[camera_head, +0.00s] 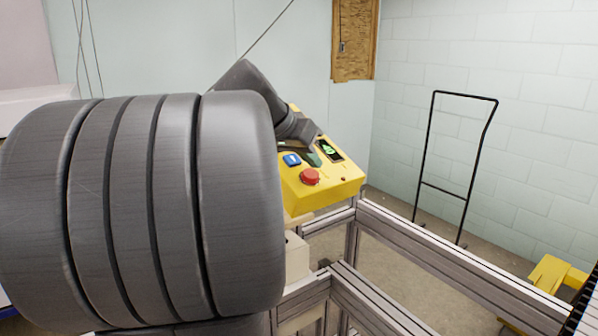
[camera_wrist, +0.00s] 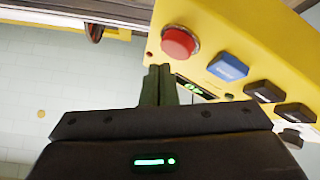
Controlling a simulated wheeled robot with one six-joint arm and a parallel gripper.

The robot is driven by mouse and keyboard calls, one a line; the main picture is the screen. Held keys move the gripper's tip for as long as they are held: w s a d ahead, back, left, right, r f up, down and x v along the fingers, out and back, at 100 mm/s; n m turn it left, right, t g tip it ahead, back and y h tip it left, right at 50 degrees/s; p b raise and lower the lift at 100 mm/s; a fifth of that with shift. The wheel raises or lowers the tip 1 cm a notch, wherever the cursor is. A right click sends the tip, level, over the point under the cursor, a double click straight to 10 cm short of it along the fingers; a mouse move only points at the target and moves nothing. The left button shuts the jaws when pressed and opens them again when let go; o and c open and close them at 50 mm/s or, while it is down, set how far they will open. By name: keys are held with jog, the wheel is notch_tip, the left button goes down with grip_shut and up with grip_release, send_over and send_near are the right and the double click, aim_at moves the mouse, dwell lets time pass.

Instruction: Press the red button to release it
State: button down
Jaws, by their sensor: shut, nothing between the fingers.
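The red button (camera_head: 310,177) is a round mushroom knob on the sloped top of a yellow control box (camera_head: 325,192). In the wrist view the red button (camera_wrist: 180,42) is just beyond my fingertips, near the edge of the yellow panel (camera_wrist: 225,35). My gripper (camera_wrist: 159,72) is shut and empty, with its green-grey fingers together. The fingertips appear beside the red button, close to the small display; I cannot tell whether they touch the panel. In the head view my gripper (camera_head: 313,158) hangs over the box, behind the red button and right of the blue button.
A blue button (camera_wrist: 228,66) and several black knobs (camera_wrist: 265,91) line the panel. Grey ribbed rolls, perhaps part of my own arm, fill the left of the head view. Metal rails (camera_head: 430,247) run right of the box. A black cart frame (camera_head: 455,165) stands by the wall.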

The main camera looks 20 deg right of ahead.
notch_tip(320, 180, up, 6)
jog(key=s+p, duration=0.2)
jog(key=p, duration=0.1)
jog(key=shift+d+f+p, duration=0.2)
jog(key=shift+d+p, duration=0.2)
dwell(1.1)
